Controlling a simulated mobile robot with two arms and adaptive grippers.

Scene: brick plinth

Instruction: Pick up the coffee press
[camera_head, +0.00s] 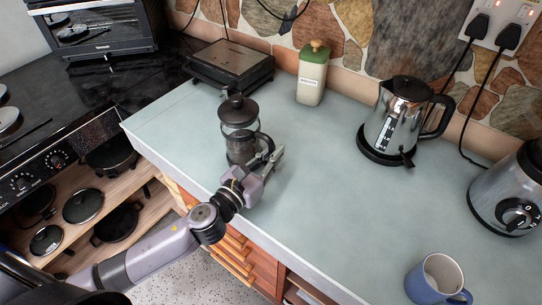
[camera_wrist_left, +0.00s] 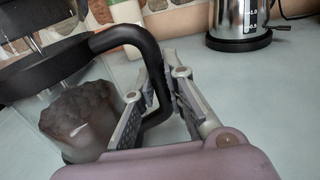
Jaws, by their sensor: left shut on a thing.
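The coffee press (camera_head: 239,128) is a glass cylinder with a dark lid and frame, standing near the front left of the counter. My left gripper (camera_head: 270,158) is shut on its black handle, from the right side of the press. In the left wrist view the gripper's fingers (camera_wrist_left: 158,105) lie on either side of the curved handle (camera_wrist_left: 150,60), with dark coffee grounds (camera_wrist_left: 80,115) visible in the glass. The press looks upright in the head view; I cannot tell whether its base is touching the counter. My right gripper is not in view.
A steel kettle (camera_head: 399,120) on its base stands to the right on the counter (camera_head: 310,190). A green-lidded canister (camera_head: 312,75) and a flat black grill (camera_head: 230,65) stand behind. A blue mug (camera_head: 437,281) and a blender (camera_head: 513,195) are at right. The counter's middle is clear.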

